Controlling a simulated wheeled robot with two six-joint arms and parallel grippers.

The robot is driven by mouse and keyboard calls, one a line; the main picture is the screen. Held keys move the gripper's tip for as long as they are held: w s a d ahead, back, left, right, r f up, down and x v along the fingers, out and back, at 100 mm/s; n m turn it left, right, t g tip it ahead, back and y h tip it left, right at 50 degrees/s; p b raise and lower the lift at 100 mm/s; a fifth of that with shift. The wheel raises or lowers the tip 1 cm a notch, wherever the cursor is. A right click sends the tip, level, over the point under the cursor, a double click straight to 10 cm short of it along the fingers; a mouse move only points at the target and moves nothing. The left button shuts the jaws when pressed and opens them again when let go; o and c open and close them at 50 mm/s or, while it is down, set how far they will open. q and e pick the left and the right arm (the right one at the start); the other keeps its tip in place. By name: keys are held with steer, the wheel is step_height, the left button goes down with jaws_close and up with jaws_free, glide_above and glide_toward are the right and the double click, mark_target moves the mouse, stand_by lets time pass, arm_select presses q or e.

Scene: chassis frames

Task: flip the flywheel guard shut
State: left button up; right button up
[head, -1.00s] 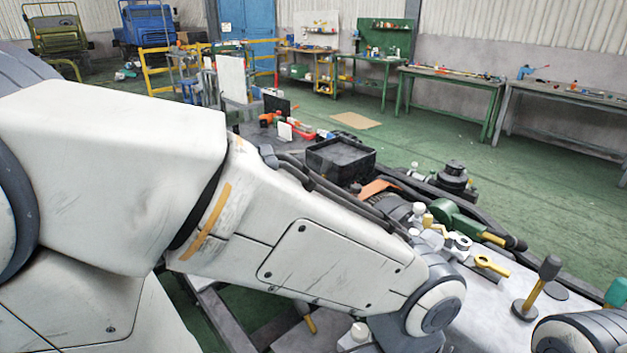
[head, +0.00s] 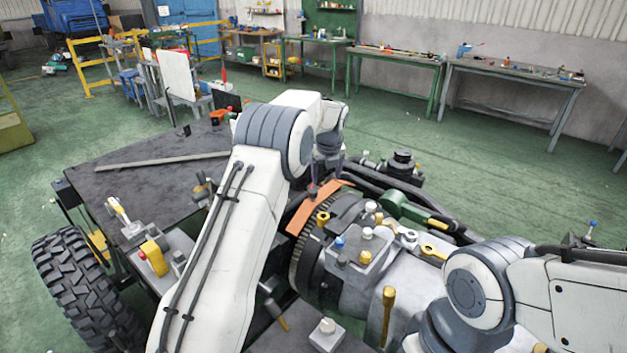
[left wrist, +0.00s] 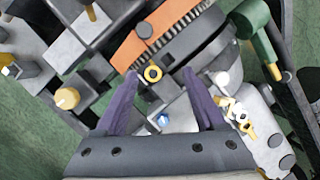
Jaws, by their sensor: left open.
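The flywheel guard (head: 302,216) is an orange plate with a small dark knob, beside the toothed rim of the dark flywheel (head: 298,262). It also shows at the top of the left wrist view (left wrist: 132,50), tilted in the picture, with the teeth bare along one side. I cannot tell its exact angle. My left gripper (head: 327,172) is above the guard's far end in the head view, its fingers pointing down. In the left wrist view its purple fingers (left wrist: 163,73) are spread apart with nothing held between them. My right gripper is not in view; only my right arm shows.
A grey block with a blue cap (head: 340,243) and a yellow-ringed cap (head: 322,218) stand close to the flywheel. A green part with a yellow-banded handle (head: 405,208) lies to the right. A flat dark deck (head: 150,165) with a long bar is at the left.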

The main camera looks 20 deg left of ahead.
arm_select(q)
steer(key=m, duration=0.2)
glide_toward(313, 191)
steer(key=p+x, duration=0.3)
steer(key=x, duration=0.3)
steer(key=shift+w+f, duration=0.2)
steer(key=shift+f, duration=0.1)
steer(key=shift+p+x, duration=0.35)
steer(key=shift+x, duration=0.65)
steer(key=shift+c, duration=0.3)
jaws_close()
